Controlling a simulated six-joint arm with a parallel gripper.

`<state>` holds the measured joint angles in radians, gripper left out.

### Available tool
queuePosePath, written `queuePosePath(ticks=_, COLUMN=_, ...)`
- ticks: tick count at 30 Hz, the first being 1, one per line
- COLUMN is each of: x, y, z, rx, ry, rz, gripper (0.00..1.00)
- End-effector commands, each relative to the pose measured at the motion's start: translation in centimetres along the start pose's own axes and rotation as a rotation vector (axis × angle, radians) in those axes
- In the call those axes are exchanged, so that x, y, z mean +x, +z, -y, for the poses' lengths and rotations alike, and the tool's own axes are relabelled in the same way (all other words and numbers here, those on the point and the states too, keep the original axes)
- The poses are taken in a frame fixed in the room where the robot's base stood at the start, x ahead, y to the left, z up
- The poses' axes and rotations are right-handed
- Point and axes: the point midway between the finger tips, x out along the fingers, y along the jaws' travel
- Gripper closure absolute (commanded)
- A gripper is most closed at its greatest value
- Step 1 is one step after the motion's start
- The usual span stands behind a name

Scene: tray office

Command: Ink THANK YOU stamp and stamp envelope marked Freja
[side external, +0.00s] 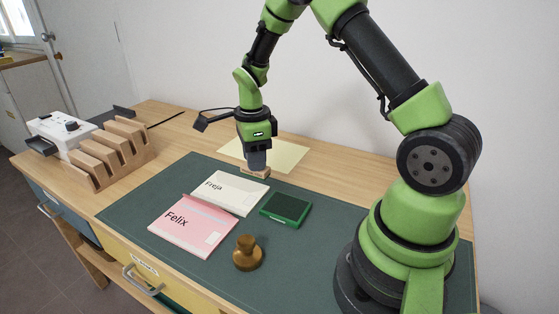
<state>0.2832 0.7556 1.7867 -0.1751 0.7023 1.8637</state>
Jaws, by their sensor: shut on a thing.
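My gripper (257,160) points down and is shut on a wooden stamp (256,174), of which only the low block at the bottom shows. The held stamp is at the upper right corner of the cream envelope marked Freja (232,194); I cannot tell whether it touches the paper. A pink envelope marked Felix (190,228) lies just in front of it. An ink pad (286,208) with a green case and dark surface lies open to the right of the Freja envelope. No stamp's wording is readable, and the held stamp's underside is hidden.
A second wooden stamp (247,254) stands upright on the green mat (140,205) near the front. A pale yellow sheet (287,155) lies behind my gripper. A wooden rack (110,155) and a white device (60,129) stand at the left. The mat's left part is clear.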

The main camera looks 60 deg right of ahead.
Motion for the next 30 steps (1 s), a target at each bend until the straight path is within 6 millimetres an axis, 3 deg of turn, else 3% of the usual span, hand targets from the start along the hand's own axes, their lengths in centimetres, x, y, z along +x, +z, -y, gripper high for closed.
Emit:
queuePosePath(ticks=6, x=0.4, y=5.5, z=3.2, rx=-0.005, ry=-0.003, rz=-0.001, gripper=0.85)
queuePosePath(ticks=12, x=0.3, y=8.8, z=4.3, rx=0.003, ry=-0.004, rz=0.001, gripper=0.85)
queuePosePath(ticks=20, x=0.6, y=10.2, z=4.6, rx=0.008, ry=-0.003, rz=0.001, gripper=0.85)
queuePosePath(ticks=30, x=4.0, y=10.1, z=4.6, rx=0.009, ry=-0.002, rz=0.001, gripper=0.85)
